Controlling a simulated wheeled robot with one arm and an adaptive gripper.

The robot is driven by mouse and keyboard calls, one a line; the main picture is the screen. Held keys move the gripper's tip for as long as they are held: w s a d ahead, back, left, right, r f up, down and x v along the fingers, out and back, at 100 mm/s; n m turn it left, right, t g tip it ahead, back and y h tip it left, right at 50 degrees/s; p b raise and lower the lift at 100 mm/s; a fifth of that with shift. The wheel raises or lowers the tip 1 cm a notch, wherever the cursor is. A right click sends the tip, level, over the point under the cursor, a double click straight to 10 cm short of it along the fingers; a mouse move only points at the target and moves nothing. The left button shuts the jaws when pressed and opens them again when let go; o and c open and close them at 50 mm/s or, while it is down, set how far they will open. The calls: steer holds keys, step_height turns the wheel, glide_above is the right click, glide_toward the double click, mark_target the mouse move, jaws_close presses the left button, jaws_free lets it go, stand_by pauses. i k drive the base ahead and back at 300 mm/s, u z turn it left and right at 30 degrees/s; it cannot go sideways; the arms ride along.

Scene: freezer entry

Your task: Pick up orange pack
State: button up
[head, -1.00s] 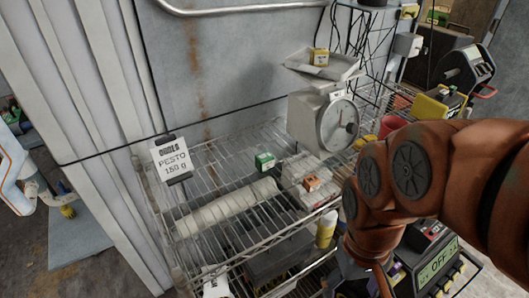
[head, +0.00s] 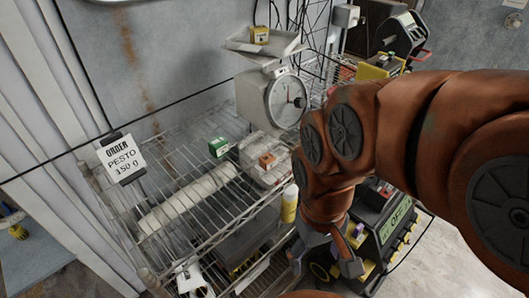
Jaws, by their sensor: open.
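A small orange pack (head: 267,160) lies on top of clear plastic containers (head: 253,170) on the wire shelf, just below the dial scale. My gripper (head: 326,266) hangs below my orange arm, in front of the shelf's right end. It is lower than the orange pack and to its right, well apart from it. Its fingers are spread and I see nothing between them.
A green box (head: 219,147) and a white roll (head: 188,199) share the wire shelf (head: 140,157). A yellow bottle (head: 289,204) stands at the shelf's front. An order sign (head: 122,159) hangs left.

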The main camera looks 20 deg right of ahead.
mark_target(267, 161)
steer(key=z, duration=1.45)
steer(key=k, duration=1.75)
steer(key=u, duration=1.3)
steer(key=i, duration=1)
